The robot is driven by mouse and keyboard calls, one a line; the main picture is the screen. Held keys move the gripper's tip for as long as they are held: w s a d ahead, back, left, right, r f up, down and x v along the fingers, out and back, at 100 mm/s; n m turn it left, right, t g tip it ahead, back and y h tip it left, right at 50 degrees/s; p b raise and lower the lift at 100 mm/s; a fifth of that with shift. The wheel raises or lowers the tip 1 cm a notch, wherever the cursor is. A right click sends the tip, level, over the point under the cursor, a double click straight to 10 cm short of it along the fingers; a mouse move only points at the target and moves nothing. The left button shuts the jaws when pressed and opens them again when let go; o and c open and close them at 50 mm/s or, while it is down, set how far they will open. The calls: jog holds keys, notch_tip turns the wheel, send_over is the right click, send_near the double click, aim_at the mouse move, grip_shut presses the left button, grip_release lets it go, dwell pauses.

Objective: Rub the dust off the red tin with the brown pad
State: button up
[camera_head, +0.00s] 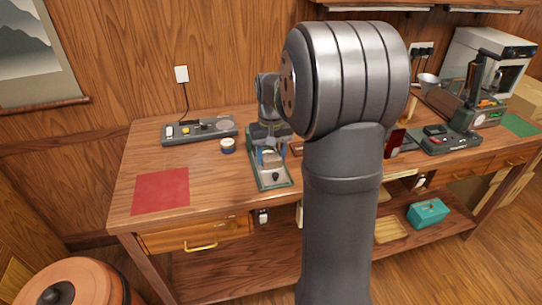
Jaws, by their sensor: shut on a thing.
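A dark red box-shaped thing (394,143), which looks like the red tin, stands on the table right of my arm. My arm hides part of it, and dust on it cannot be made out. My gripper (268,139) is small in the picture, left of my arm and over a green-based press (272,178). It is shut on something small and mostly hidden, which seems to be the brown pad. It is well to the left of the red thing. Whether the held thing touches the press is unclear.
A red mat (160,190) lies at the table's left front. Another dark device (448,139) and a green mat (519,125) are at the right. My arm hides the table's middle.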

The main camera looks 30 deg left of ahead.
jog(key=w+a+r, duration=0.2)
jog(key=w+a, duration=0.2)
jog(key=w, duration=0.3)
jog(key=shift+w+a+f, duration=0.1)
jog(key=shift+f, duration=1.45)
jog(key=shift+a+f, duration=0.1)
jog(key=shift+f, duration=1.45)
jog(key=shift+w+a+f, duration=0.25)
jog(key=shift+f, duration=0.2)
jog(key=shift+w+a+f, duration=0.2)
jog(key=shift+f, duration=0.2)
jog(key=shift+w+a, duration=1.6)
jog(key=shift+a, duration=0.05)
jog(key=shift+s+d, duration=2)
jog(key=shift+s+d+r, duration=0.1)
jog(key=shift+r, duration=0.05)
notch_tip(320, 180, up, 8)
